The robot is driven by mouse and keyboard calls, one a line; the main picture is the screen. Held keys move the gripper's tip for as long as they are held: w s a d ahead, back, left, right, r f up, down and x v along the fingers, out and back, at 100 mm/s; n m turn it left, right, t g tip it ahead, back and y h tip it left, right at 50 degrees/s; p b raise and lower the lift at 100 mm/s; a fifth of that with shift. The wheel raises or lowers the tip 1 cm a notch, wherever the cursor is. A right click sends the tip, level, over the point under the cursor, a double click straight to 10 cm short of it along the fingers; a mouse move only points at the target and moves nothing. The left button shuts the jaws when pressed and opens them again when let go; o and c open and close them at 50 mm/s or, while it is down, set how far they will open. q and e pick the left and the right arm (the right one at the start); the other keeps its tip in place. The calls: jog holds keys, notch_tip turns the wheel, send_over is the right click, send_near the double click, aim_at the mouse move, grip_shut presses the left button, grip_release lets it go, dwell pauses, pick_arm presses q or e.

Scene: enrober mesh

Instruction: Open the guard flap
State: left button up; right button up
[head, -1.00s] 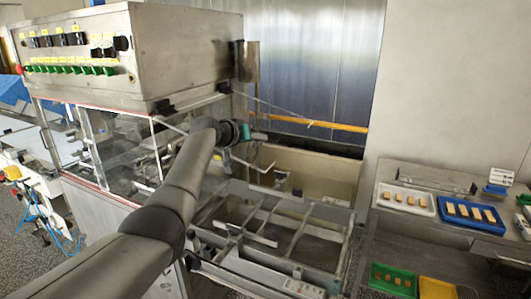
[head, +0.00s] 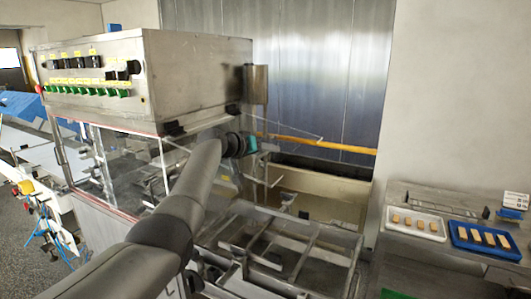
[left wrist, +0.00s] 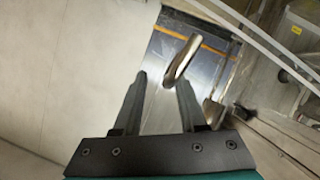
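The clear guard flap (head: 290,127) shows only as thin, faint edges at the machine's open end, so how far open it stands is hard to tell. In the left wrist view a rounded metal bar (left wrist: 181,60), perhaps its handle, lies just beyond my fingertips. My left gripper (left wrist: 163,82) is open, with nothing between its fingers. In the head view the left gripper (head: 258,147) is at the machine's end, below the control box, its fingers mostly hidden behind my wrist. My right gripper is not in view.
The control box (head: 195,75) overhangs clear side panels (head: 120,160). A metal frame (head: 300,258) lies below my left arm. At right, a white tray (head: 414,236) and a blue tray (head: 487,257) stand on a bench. A yellow rail (head: 340,146) runs behind.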

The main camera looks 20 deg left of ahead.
aim_at(258, 168)
pick_arm(q)
jog(key=shift+a+f, duration=0.1)
jog(key=shift+f, duration=0.1)
jog(key=shift+s+a, duration=0.1)
jog(key=shift+s, duration=0.1)
jog(key=shift+v, duration=1.5)
jog(key=b+v, duration=0.2)
jog(key=v, duration=0.9)
jog(key=shift+s+r+b, duration=0.35)
jog(key=shift+r+b, duration=0.05)
